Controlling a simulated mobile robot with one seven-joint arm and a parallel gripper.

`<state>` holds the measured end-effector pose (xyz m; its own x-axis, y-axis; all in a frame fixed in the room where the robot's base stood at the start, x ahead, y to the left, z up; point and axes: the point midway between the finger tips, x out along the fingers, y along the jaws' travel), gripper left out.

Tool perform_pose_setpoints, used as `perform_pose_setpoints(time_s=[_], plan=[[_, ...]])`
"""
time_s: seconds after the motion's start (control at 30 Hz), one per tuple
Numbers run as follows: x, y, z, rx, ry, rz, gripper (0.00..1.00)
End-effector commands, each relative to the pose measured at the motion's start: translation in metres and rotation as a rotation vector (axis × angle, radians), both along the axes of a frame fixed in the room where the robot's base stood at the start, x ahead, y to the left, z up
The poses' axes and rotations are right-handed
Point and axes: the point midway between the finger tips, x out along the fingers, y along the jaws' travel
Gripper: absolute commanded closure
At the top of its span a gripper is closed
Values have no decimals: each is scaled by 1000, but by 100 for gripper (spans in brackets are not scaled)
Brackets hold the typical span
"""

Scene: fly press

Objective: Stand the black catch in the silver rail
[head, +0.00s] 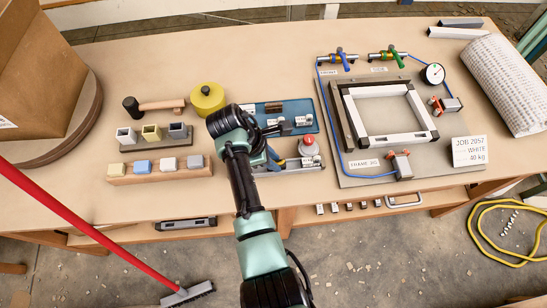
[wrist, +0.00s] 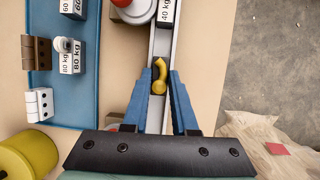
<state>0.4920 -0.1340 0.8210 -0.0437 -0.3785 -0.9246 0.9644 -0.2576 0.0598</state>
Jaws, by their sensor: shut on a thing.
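My gripper (wrist: 159,98) has its blue fingers closed around a small dark piece with a curved yellow lever, which I take to be the black catch (wrist: 159,77). The silver rail (wrist: 155,118) runs lengthwise beneath and between the fingers in the wrist view. The catch is over the rail's channel; I cannot tell whether it touches the rail floor. A white block marked 40 (wrist: 166,10) sits in the rail farther along. In the head view my gripper (head: 276,159) is over the rail (head: 290,172), and my arm hides the catch.
A blue tray (wrist: 91,60) with marked blocks and hinges lies left of the rail. A red-topped white knob (head: 309,144) stands close behind the rail. A yellow round container (head: 207,100) and the frame fixture (head: 390,116) are on either side. The table's front edge is near.

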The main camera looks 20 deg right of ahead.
Motion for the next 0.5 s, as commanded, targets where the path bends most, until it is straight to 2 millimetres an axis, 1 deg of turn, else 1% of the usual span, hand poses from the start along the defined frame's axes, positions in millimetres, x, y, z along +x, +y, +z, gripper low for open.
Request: perform_pose_setpoints(time_s=[0.5], plan=[[0, 0, -4, 0, -1, 0, 100]])
